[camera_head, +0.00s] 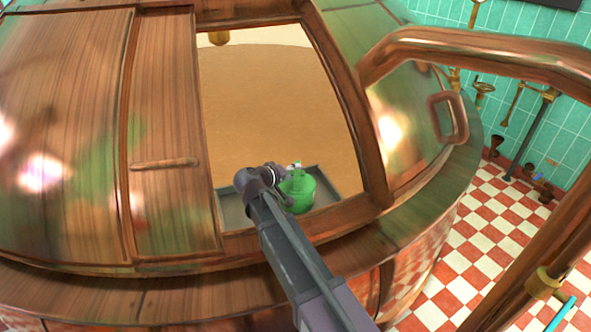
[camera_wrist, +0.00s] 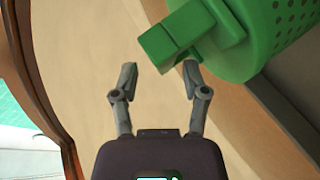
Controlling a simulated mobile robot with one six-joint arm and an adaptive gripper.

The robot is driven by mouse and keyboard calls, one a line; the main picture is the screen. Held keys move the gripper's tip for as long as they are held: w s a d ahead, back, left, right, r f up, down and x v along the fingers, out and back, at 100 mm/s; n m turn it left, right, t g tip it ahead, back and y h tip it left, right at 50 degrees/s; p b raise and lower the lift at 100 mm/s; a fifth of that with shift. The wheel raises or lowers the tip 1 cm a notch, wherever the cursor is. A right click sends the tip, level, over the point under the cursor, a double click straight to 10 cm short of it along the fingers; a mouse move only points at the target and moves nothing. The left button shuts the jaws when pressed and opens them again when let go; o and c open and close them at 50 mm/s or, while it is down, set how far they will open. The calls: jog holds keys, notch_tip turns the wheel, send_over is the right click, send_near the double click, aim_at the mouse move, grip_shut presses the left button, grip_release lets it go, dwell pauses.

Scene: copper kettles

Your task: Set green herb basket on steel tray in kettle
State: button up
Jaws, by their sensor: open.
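The green herb basket (camera_head: 299,191) is inside the kettle's open hatch, over the right part of the grey steel tray (camera_head: 326,187). It appears upright on the tray, but my arm partly covers it and its base contact is unclear. In the wrist view, the perforated basket (camera_wrist: 255,38) fills the top right, with its blocky green handle (camera_wrist: 160,44) pointing towards the fingers. My gripper (camera_wrist: 159,70) is open, its two fingertips just short of the handle, with nothing between them. In the head view my gripper (camera_head: 291,165) is beside the basket's top.
The copper kettle (camera_head: 60,120) surrounds the hatch, with wooden-looking frame edges close to my arm. Tan contents (camera_head: 260,105) lie behind the tray. A curved copper rail (camera_head: 470,42) stands at the right.

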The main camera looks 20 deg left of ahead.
jog(key=p+v, duration=0.3)
jog(key=v, duration=0.6)
jog(key=shift+s, duration=0.2)
jog(key=shift+r, duration=0.1)
